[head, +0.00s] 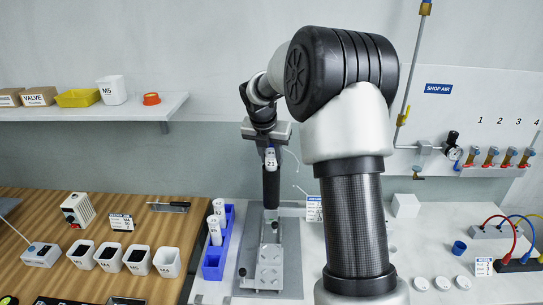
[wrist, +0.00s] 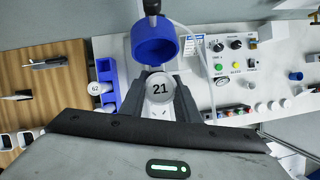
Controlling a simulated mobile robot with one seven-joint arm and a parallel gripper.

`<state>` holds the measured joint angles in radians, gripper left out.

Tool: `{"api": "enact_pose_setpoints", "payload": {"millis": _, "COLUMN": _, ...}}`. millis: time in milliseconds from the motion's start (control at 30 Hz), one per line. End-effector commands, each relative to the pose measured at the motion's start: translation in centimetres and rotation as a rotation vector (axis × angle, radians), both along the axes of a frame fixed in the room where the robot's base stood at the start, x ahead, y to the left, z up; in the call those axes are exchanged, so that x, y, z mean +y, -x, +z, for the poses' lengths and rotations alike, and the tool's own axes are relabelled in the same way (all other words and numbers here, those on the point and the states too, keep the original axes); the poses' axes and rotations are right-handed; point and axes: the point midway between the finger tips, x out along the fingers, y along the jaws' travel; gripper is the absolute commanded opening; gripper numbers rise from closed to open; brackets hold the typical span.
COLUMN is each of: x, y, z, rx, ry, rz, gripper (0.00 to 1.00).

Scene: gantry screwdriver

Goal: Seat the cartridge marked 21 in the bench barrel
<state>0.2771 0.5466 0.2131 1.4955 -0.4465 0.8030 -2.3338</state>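The white cartridge marked 21 (head: 270,161) is upright between the fingers of my gripper (head: 268,146). In the wrist view its round end with the number (wrist: 160,89) sits between both dark fingers (wrist: 159,98), which close on its sides. In the head view a black upright cylinder (head: 271,188) stands directly below the cartridge, over a grey base plate (head: 285,285); I cannot tell whether they touch. In the wrist view a blue ring (wrist: 155,42) is just beyond the cartridge, apart from it in the picture. I cannot tell for certain which part is the bench barrel.
A blue rack (head: 213,262) holds white cartridges (head: 219,208) left of the plate. A small blue cup (head: 459,247) and white discs (head: 442,283) lie at right. Several white bins (head: 110,256) stand on the wooden bench. A control panel (wrist: 232,55) shows in the wrist view.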

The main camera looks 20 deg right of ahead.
Motion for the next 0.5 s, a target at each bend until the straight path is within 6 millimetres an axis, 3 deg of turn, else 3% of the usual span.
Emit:
{"api": "enact_pose_setpoints", "payload": {"millis": 33, "x": -0.01, "y": -0.01, "z": 0.03, "rx": 0.0, "ry": 0.0, "rz": 0.0, "gripper": 0.37}}
{"api": "enact_pose_setpoints", "payload": {"millis": 133, "x": -0.02, "y": 0.0, "z": 0.0, "rx": 0.0, "ry": 0.0, "rz": 0.0, "gripper": 0.51}}
{"api": "enact_pose_setpoints", "payload": {"millis": 500, "x": 0.13, "y": 0.16, "z": 0.63, "rx": -0.001, "ry": 0.0, "rz": 0.0, "gripper": 0.51}}
